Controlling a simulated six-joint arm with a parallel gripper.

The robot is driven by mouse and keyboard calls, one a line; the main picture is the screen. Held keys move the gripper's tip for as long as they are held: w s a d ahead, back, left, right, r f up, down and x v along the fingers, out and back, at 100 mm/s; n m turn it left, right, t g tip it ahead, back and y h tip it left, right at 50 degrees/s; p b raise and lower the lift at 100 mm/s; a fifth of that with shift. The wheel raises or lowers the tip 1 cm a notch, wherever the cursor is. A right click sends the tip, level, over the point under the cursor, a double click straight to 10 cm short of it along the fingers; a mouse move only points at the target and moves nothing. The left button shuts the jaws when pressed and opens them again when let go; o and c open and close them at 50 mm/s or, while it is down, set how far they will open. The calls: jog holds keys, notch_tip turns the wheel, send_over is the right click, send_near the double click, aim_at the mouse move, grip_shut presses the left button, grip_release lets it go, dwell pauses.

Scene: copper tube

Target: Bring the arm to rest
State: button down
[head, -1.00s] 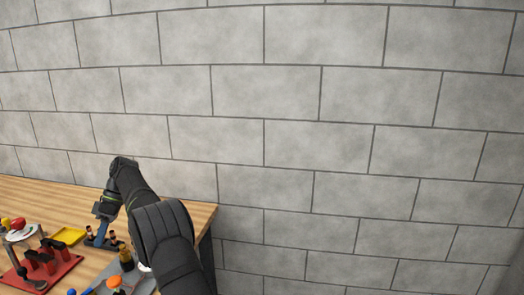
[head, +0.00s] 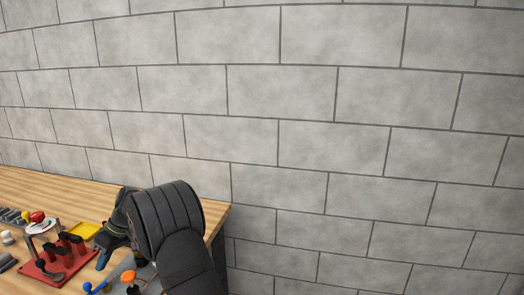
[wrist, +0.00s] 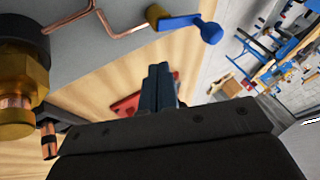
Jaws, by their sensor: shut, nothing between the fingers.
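My gripper (head: 103,262) shows in the head view as blue fingers low over the wooden bench, partly hidden by my dark arm. In the wrist view its blue fingers (wrist: 158,85) are together with nothing held between them. A bent copper tube (wrist: 105,26) lies along a grey plate (wrist: 70,50) at the top of the wrist view, apart from the fingers. A brass fitting (wrist: 22,75) stands at the left of that view. A valve with a blue handle (wrist: 190,24) is at the top middle.
An orange-topped item (head: 128,276) is near the front. A grey block wall (head: 330,150) stands behind; the bench's right end is empty.

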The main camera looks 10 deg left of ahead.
jog(key=m, duration=0.1)
jog(key=m+t, duration=0.1)
jog(key=shift+s+d+m+y, duration=0.1)
jog(key=shift+d+m+y, duration=0.15)
jog(key=shift+m+y, duration=0.15)
jog(key=m, duration=0.1)
jog(key=d+m+t+y, duration=0.1)
jog(key=shift+m+t, duration=0.3)
jog(key=d+m+t, duration=0.1)
jog(key=m, duration=0.1)
jog(key=d+m+t+y, duration=0.1)
jog(key=m, duration=0.1)
jog(key=shift+d+r, duration=0.1)
jog(key=shift+d, duration=0.2)
jog(key=v, duration=1)
jog(key=c, duration=2.1)
grip_release()
jog(key=shift+s, duration=0.1)
